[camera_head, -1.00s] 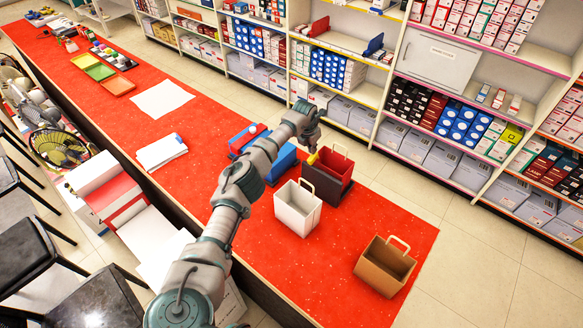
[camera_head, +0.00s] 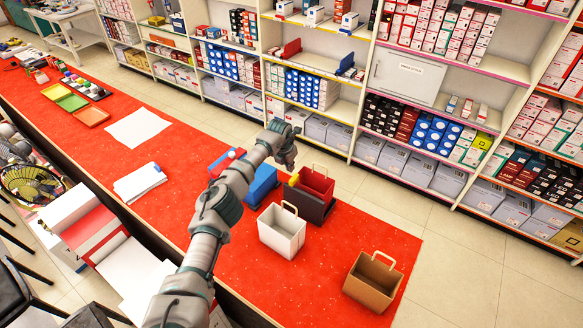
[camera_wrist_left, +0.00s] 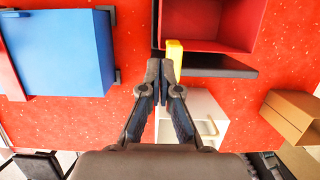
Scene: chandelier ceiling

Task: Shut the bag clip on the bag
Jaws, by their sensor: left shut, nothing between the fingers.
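A red bag (camera_head: 317,184) with a handle stands in a dark holder (camera_head: 310,209) on the red counter. A small yellow piece (camera_head: 294,180), which may be the bag clip, is at the bag's left edge. In the left wrist view the yellow piece (camera_wrist_left: 174,52) stands upright against the red bag (camera_wrist_left: 237,20). My left gripper (camera_head: 289,165) is above the bag's left side. In the wrist view its fingers (camera_wrist_left: 159,66) are shut and empty, just left of the yellow piece and overlapping its lower part. I cannot tell whether they touch. My right gripper is not in view.
A white bag (camera_head: 281,235) stands in front of the red bag, and a brown bag (camera_head: 373,281) is at the right. A blue box (camera_head: 261,186) is to the left. The counter between the white and brown bags is clear. Stocked shelves line the back.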

